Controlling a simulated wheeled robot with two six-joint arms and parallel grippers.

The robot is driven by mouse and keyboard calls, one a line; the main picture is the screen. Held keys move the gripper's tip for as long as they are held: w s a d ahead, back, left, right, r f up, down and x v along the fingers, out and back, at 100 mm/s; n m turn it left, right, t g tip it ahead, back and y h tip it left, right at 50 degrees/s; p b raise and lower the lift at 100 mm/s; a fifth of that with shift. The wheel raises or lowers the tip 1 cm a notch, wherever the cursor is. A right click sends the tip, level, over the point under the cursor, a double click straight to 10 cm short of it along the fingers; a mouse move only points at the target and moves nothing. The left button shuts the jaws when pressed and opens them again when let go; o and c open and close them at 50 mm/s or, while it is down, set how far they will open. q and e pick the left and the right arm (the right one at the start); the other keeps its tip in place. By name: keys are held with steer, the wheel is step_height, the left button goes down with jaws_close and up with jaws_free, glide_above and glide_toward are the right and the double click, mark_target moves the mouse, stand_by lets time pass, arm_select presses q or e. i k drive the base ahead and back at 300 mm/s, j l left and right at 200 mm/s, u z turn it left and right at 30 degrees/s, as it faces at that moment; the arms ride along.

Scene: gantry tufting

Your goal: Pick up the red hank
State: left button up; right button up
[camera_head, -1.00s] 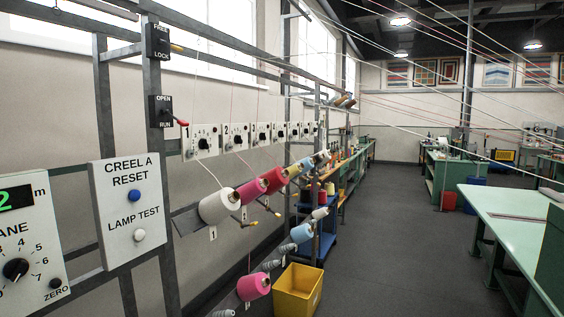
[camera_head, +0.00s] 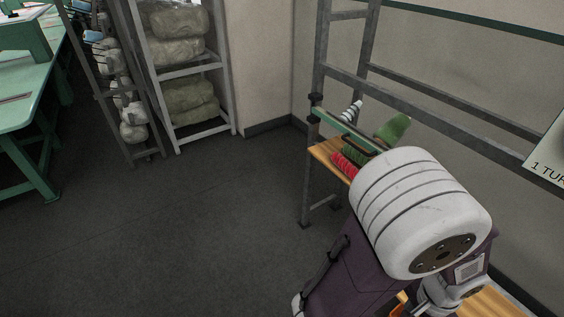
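The red hank (camera_head: 343,163) lies on a wooden shelf (camera_head: 325,155) at the right, partly hidden by my white arm link in front of it. A dark green hank (camera_head: 357,153) lies just behind it. Neither of my grippers can be made out; the large arm part at the lower right hides much of the shelf.
A green cone (camera_head: 394,127) and a striped cone (camera_head: 352,111) stand behind the hanks, by a grey metal frame (camera_head: 318,85). A rack with wrapped bales (camera_head: 182,60) stands at the back. A green table (camera_head: 30,95) is at the left. The dark floor between is clear.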

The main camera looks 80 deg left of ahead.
mark_target(348, 168)
steer(key=u, duration=2.1)
steer(key=i+j+z, duration=0.1)
steer(key=j, duration=0.25)
steer(key=i+j+z, duration=0.15)
steer(key=i+j, duration=0.2)
steer(key=i+j+z, duration=0.1)
steer(key=j, duration=0.25)
steer(key=i+j+z, duration=0.15)
steer(key=j, duration=0.25)
steer(key=i+j+z, duration=0.1)
steer(key=i+j, duration=0.15)
steer(key=j, duration=0.15)
steer(key=i+j+z, duration=0.15)
steer(key=j, duration=0.3)
steer(key=i+j+z, duration=0.1)
steer(key=j, duration=0.3)
steer(key=i+j+z, duration=0.1)
steer(key=j, duration=0.35)
steer(key=i, duration=0.5)
